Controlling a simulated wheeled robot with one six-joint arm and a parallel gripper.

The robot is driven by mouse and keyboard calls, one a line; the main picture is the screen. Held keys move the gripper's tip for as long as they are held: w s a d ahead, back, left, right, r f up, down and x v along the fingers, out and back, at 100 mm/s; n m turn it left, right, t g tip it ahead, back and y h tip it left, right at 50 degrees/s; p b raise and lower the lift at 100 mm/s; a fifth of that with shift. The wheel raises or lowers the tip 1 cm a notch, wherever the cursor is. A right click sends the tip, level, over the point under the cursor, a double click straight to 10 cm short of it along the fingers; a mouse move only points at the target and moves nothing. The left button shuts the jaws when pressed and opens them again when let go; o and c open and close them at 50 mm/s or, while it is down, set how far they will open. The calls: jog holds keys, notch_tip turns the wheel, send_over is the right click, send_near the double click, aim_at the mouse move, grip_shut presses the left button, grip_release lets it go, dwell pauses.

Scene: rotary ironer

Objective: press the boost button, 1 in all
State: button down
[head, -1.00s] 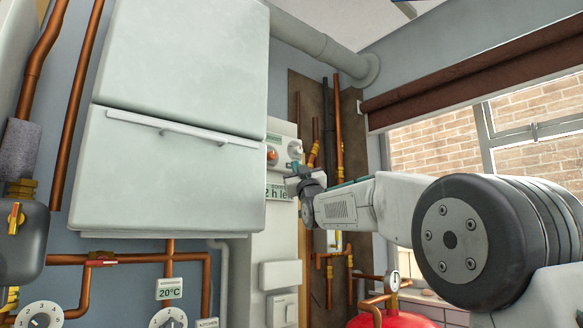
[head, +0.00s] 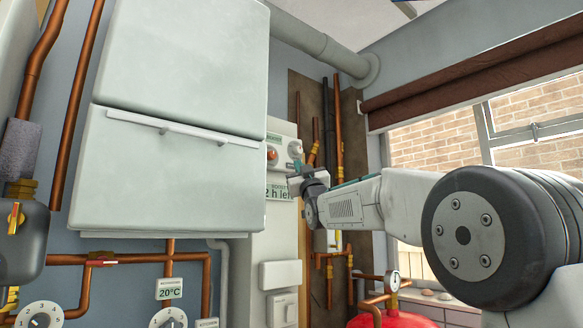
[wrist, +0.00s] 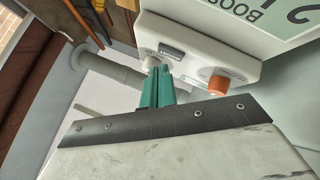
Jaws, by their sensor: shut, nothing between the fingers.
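A white control box (head: 283,143) is on the wall right of the large white cabinet. It carries a white round button (head: 295,149) and an orange-red round piece (head: 271,155). A sign below (head: 280,191) reads "BOOST" and "2 h le…", its end behind my gripper. My gripper (head: 292,177) is shut and empty, just below the white button. In the wrist view, the green fingertips (wrist: 162,73) are beside the white button (wrist: 151,63), partly covering it; I cannot tell whether they touch. The orange-red piece (wrist: 219,84) is apart from them.
The white cabinet (head: 170,170) with its bar handle stands close on the left. Copper pipes (head: 338,130) run on the right. A red vessel with a gauge (head: 393,281) is below my arm. A window (head: 440,150) is at the right.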

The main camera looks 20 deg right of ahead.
jog(key=s, duration=0.1)
jog(key=s+d, duration=0.1)
jog(key=s, duration=0.2)
jog(key=shift+s+d, duration=0.3)
jog(key=shift+s, duration=0.1)
dwell(0.8)
jog(key=w+d+f+m+g+h, duration=0.2)
jog(key=w+f+g, duration=0.25)
jog(key=f, duration=0.65)
jog(key=s+a+f+m+g, duration=0.1)
jog(key=s+f+g, duration=0.3)
jog(key=f, duration=0.5)
jog(key=s+f+m+g, duration=0.1)
jog(key=s+f+g, duration=0.35)
jog(key=f, duration=0.45)
jog(key=s+a+f+g, duration=0.3)
jog(key=s+f, duration=0.4)
jog(key=s, duration=0.6)
jog(key=s+a+f+g+y, duration=0.1)
jog(key=s+f+g, duration=0.4)
jog(key=s, duration=0.9)
jog(key=s+a+f+g+y, duration=0.1)
jog(key=s+a+f+g, duration=0.3)
jog(key=s+f, duration=0.7)
jog(key=s, duration=0.3)
jog(key=shift+s+a+f, duration=0.15)
jog(key=shift+a+f, duration=0.05)
jog(key=shift+a, duration=0.1)
